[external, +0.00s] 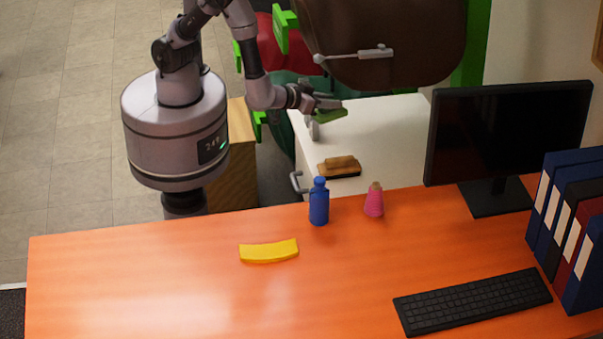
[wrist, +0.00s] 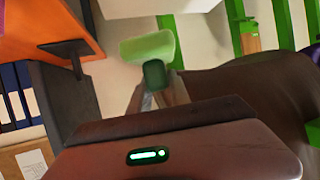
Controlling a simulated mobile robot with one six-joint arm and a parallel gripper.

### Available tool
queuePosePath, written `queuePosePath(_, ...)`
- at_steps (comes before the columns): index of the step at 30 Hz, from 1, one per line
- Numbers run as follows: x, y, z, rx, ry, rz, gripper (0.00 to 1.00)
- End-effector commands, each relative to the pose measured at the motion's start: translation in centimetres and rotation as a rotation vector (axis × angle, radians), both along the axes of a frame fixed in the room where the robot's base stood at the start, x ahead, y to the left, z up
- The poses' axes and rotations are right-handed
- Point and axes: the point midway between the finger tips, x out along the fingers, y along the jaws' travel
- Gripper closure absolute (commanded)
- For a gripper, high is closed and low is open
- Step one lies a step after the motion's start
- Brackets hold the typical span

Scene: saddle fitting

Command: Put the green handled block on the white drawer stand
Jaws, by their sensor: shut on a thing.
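The green handled block (external: 330,116) is held at my gripper (external: 318,103) in the external view. In the wrist view the pale green block (wrist: 148,46) and its dark green handle (wrist: 153,74) show, with my gripper (wrist: 156,92) shut on the handle. The block appears above the left part of the top of the white drawer stand (external: 390,135); I cannot tell the exact gap. Part of a white surface, probably the stand, shows at the top of the wrist view (wrist: 150,7).
The orange desk (external: 160,270) in front holds a blue bottle (external: 319,203), pink item (external: 374,200) and monitor (external: 510,130). The stand's right side is clear.

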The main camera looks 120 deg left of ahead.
Motion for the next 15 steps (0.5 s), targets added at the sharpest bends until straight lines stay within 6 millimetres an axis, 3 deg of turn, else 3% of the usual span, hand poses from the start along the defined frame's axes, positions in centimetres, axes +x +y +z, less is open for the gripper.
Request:
queuePosePath(1,-1.5,2.7,-0.3,0.000,0.000,0.096,1.00)
queuePosePath(3,-3.6,5.8,-0.4,0.000,0.000,0.225,1.00)
queuePosePath(6,-6.6,9.2,-0.6,0.001,0.000,0.383,1.00)
queuePosePath(10,-10.2,12.3,-1.0,0.000,0.001,0.552,1.00)
queuePosePath(15,-13.7,14.7,-1.4,0.000,0.001,0.711,1.00)
